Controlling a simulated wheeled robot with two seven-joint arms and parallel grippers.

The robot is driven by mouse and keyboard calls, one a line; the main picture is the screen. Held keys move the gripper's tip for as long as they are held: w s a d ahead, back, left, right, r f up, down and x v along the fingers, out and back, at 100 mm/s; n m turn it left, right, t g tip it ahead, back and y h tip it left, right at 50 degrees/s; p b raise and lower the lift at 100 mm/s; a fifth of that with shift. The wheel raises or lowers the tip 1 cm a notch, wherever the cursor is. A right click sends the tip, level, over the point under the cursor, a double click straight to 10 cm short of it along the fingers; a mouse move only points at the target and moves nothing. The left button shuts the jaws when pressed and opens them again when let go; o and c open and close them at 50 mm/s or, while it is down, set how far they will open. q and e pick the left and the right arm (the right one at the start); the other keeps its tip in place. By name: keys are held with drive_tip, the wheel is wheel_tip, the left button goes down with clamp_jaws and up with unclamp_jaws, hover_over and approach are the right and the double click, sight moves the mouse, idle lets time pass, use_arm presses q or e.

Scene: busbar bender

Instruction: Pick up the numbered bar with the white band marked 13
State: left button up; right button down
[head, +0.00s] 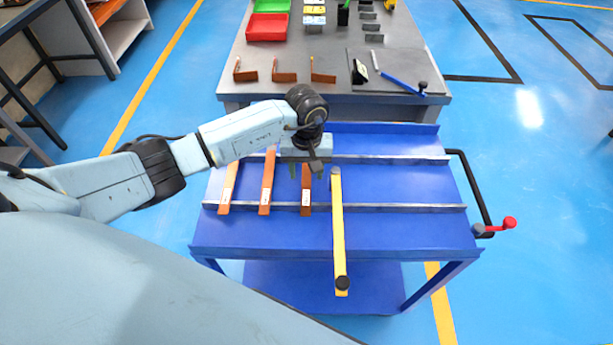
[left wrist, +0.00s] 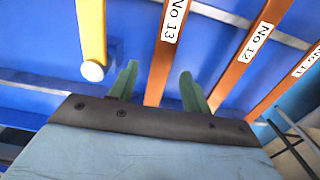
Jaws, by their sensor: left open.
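The bar marked No 13 (left wrist: 167,45) is a flat copper-coloured strip with a white band. In the head view this bar (head: 306,198) is the rightmost of three copper bars on the blue bench, left of the yellow bar. My left gripper (head: 306,172) is over its far part, with the fingers pointing down and hiding some of it. In the left wrist view the open green fingers (left wrist: 160,72) appear on either side of bar 13. I cannot tell how far they are above it. My right gripper is not in view.
Metal rails (head: 400,208) cross the blue bench (head: 400,240).

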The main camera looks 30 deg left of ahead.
use_arm(q)
drive_tip(key=shift+f, duration=0.1)
drive_tip(key=shift+c, duration=0.2)
clamp_jaws()
